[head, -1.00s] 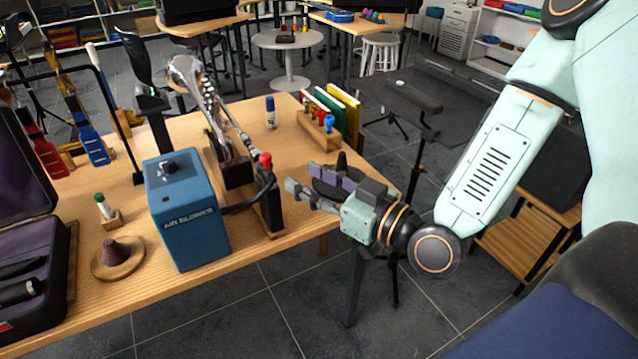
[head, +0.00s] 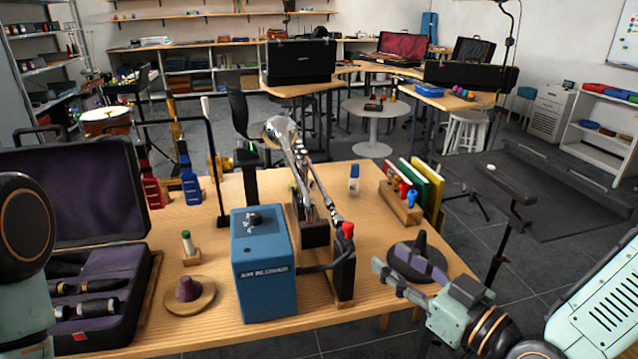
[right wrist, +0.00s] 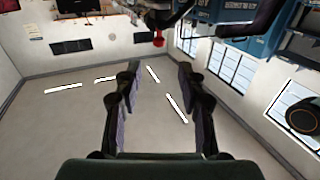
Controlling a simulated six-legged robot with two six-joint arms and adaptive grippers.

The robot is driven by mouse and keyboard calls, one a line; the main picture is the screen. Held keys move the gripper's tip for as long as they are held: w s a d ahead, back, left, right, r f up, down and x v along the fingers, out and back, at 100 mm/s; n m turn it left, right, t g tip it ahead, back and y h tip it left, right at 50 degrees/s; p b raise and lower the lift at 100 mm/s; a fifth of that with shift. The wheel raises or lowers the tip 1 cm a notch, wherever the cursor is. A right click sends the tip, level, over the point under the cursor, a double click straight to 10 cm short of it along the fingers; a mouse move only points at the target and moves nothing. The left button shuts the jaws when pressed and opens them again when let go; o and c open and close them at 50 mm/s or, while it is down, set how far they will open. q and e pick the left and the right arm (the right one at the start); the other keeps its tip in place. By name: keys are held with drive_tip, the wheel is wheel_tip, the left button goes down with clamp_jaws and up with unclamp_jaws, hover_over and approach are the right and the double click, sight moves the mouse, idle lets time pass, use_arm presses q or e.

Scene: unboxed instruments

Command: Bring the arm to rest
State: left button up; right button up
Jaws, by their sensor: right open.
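My right gripper (head: 386,262) is at the front right edge of the table in the head view, its fingers pointing left. It is open and empty. Its fingers overlap a dark round stand with a cone (head: 419,243) in the picture; I cannot tell whether they touch. In the right wrist view the two fingers (right wrist: 157,80) stand apart with nothing between them. My right arm (head: 610,310) reaches in from the lower right. Part of my left arm (head: 22,225) shows at the left edge, but its gripper is out of view.
The wooden table (head: 345,320) holds a blue box (head: 263,275), a silver instrument on a stand (head: 300,165), a mute-like cone on a disc (head: 190,290), an open black case (head: 100,325), a small bottle (head: 354,180) and upright folders (head: 425,180).

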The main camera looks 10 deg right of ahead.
drive_tip(key=s+d+f+m+g+h, duration=0.1)
drive_tip(key=s+f+m+g+h, duration=0.2)
drive_tip(key=f, duration=0.5)
drive_tip(key=s+f+m+g+h, duration=0.1)
drive_tip(key=s+f+m+g, duration=0.2)
drive_tip(key=f+g, duration=0.35)
drive_tip(key=s+f+g+h, duration=0.1)
drive_tip(key=s+f+g, duration=0.2)
drive_tip(key=s+f, duration=0.4)
drive_tip(key=s+f+g+h, duration=0.2)
drive_tip(key=s+f+g, duration=0.2)
drive_tip(key=s+f, duration=0.3)
drive_tip(key=s, duration=0.5)
drive_tip(key=shift+s+d+f+n, duration=0.25)
drive_tip(key=shift+s+d+n, duration=0.1)
drive_tip(key=shift+n, duration=0.05)
idle(0.4)
